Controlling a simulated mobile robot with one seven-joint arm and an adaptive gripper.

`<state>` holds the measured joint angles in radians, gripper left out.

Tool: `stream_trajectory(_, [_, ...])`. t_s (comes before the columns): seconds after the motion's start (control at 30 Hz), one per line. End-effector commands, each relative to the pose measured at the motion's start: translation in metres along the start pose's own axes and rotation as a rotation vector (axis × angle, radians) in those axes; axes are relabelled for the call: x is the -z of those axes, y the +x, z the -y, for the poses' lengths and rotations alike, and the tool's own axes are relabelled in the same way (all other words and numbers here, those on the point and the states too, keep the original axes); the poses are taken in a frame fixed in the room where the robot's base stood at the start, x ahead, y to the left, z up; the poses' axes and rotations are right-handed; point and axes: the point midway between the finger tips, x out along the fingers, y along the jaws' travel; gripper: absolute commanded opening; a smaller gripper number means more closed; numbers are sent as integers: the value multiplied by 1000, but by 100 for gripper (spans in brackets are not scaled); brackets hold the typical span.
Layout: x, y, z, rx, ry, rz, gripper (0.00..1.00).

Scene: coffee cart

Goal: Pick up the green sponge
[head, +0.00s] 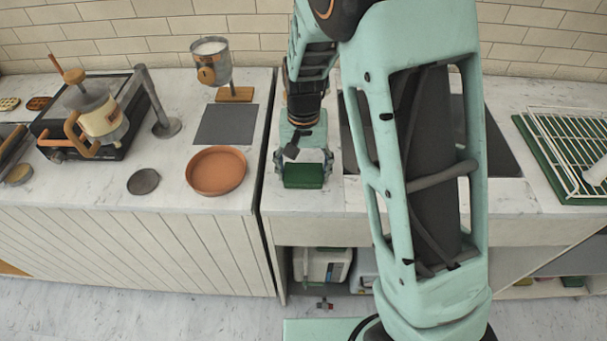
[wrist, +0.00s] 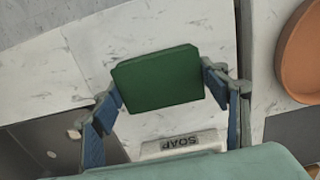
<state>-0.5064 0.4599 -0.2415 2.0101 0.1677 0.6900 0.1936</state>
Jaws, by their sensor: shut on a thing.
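The green sponge (head: 304,176) is a dark green block at the front of the marble counter, left of my arm in the head view. In the wrist view the sponge (wrist: 158,78) lies between the two finger pads of my gripper (wrist: 165,92). My gripper (head: 303,166) points down and is shut on the sponge, one finger at each side. I cannot tell whether the sponge rests on the counter or is just above it.
A white dish marked SOAP (wrist: 184,143) is close to my gripper. A terracotta dish (head: 216,171) stands to the left, across a gap between counters. A wire rack (head: 570,140) on a green tray is at the right. A sink edge (wrist: 50,135) shows in the wrist view.

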Motion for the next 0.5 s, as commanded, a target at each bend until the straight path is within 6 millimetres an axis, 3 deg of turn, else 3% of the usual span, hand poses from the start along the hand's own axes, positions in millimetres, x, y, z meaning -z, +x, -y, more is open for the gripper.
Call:
stream_trajectory(0.27, [0, -5, 0, 1, -1, -1, 52])
stream_trajectory(0.5, [0, -35, 0, 2, 0, -4, 52])
